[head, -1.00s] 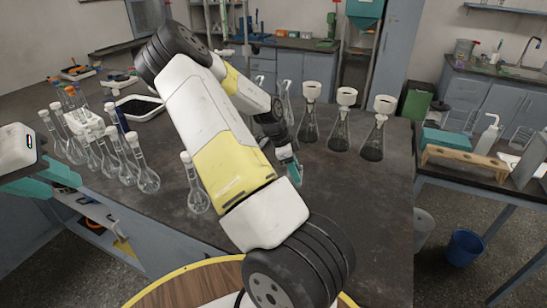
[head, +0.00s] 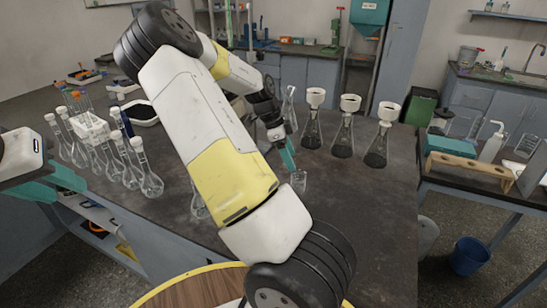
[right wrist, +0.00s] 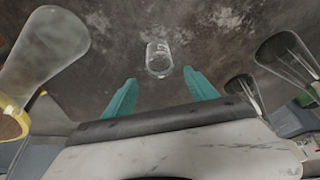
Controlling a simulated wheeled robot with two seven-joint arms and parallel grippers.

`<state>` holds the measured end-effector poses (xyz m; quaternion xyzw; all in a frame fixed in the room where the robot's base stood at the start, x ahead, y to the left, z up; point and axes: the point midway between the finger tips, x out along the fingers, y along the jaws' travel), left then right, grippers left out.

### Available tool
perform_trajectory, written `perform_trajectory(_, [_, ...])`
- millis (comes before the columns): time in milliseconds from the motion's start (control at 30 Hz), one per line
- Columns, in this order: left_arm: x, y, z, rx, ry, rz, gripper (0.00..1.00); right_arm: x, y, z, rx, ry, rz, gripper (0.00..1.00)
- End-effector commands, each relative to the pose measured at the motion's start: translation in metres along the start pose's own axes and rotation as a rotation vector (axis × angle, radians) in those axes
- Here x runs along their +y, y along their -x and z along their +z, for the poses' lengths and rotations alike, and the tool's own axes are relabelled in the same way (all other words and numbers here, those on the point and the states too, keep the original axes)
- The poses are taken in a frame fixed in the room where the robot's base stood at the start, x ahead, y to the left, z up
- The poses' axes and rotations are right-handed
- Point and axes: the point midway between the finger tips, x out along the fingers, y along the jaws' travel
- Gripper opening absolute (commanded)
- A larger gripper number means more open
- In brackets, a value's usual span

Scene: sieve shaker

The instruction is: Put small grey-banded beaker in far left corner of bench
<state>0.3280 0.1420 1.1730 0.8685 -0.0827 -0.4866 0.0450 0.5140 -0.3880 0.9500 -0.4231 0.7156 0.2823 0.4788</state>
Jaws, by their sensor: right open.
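A small clear glass beaker (head: 299,181) stands on the dark bench (head: 350,215), just beyond my right fingertips. It also shows in the right wrist view (right wrist: 159,60), ahead of the gap between the fingers. Its band is too small to make out. My right gripper (head: 288,158) is open and empty; its teal fingers lie either side of the beaker's line in the wrist view (right wrist: 160,80). My left gripper (head: 55,184) is at the left edge, away from the beaker, and its opening is unclear.
Conical flasks with white funnels (head: 343,137) stand right of my right gripper. My right arm hides part of the middle. The bench's front right is clear.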

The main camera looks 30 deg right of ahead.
Motion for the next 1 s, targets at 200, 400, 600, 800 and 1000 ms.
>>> perform_trajectory(200, [0.0,0.0,0.0,0.0,0.0,0.0,0.36,0.0,0.026,0.001,-0.002,0.001,-0.001,0.66])
perform_trajectory(400, [0.0,0.0,0.0,0.0,0.0,0.0,0.36,0.017,0.028,0.009,-0.095,0.088,0.028,0.66])
perform_trajectory(600, [0.0,0.0,0.0,0.0,0.0,0.0,0.36,0.058,0.045,0.036,-0.327,0.36,0.02,0.66])
perform_trajectory(800, [0.0,0.0,0.0,0.0,0.0,0.0,0.36,0.1,0.088,0.059,-0.52,0.681,-0.105,0.66])
perform_trajectory(1000, [0.0,0.0,0.0,0.0,0.0,0.0,0.36,0.143,0.145,0.066,-0.617,1.011,-0.328,0.66])
